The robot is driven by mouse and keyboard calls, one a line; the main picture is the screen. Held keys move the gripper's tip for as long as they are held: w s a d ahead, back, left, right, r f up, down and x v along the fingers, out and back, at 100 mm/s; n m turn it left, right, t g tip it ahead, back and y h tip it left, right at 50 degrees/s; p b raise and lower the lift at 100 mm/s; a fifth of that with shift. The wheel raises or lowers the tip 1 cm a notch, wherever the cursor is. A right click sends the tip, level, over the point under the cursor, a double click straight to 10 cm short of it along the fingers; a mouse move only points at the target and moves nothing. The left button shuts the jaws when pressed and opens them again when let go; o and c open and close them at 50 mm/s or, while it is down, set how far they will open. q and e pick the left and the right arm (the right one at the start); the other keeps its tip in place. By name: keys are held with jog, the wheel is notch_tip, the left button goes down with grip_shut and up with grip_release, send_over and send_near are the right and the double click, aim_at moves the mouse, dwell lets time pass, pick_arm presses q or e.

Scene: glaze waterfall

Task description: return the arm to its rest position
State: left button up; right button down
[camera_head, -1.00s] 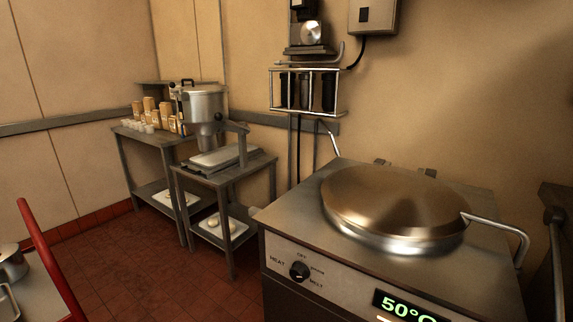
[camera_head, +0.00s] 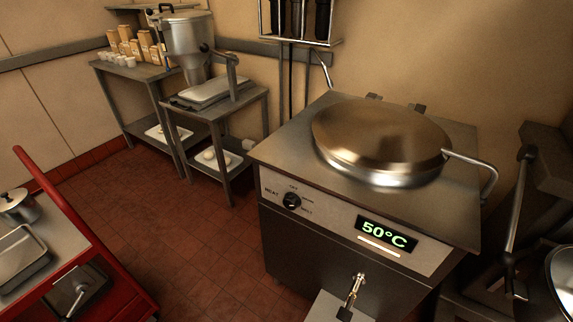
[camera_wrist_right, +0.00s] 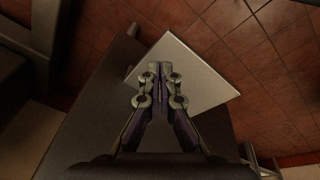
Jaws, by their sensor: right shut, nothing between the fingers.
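My right gripper (camera_wrist_right: 159,72) shows in the right wrist view, its two fingers together with nothing between them. Below it are a pale square surface (camera_wrist_right: 188,75), a dark surface (camera_wrist_right: 85,130) and the red tiled floor. It touches nothing that I can make out. Neither of my grippers shows in the head view. The kettle unit (camera_head: 275,145) stands there with its domed lid (camera_head: 380,135) shut, a knob (camera_head: 291,200) and a display (camera_head: 386,234) reading 50°C.
A red cart (camera_head: 95,240) with a pot and tray stands at the left. Steel tables (camera_head: 125,70) with cartons and a dispenser (camera_head: 188,40) stand at the back. A tap (camera_head: 355,288) sits below the kettle's front. Tiled floor (camera_head: 190,240) is clear between cart and kettle.

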pick_arm(q)
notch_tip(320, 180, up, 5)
jog(key=p, duration=0.3)
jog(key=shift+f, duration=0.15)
pick_arm(e)
jog(key=s+f, duration=0.4)
jog(key=s, duration=0.4)
jog(key=s+f+g, duration=0.1)
jog(key=s+f, duration=0.3)
jog(key=s, duration=0.5)
jog(key=shift+d+f, duration=0.4)
jog(key=shift+d, duration=0.05)
jog(key=shift+s, duration=0.1)
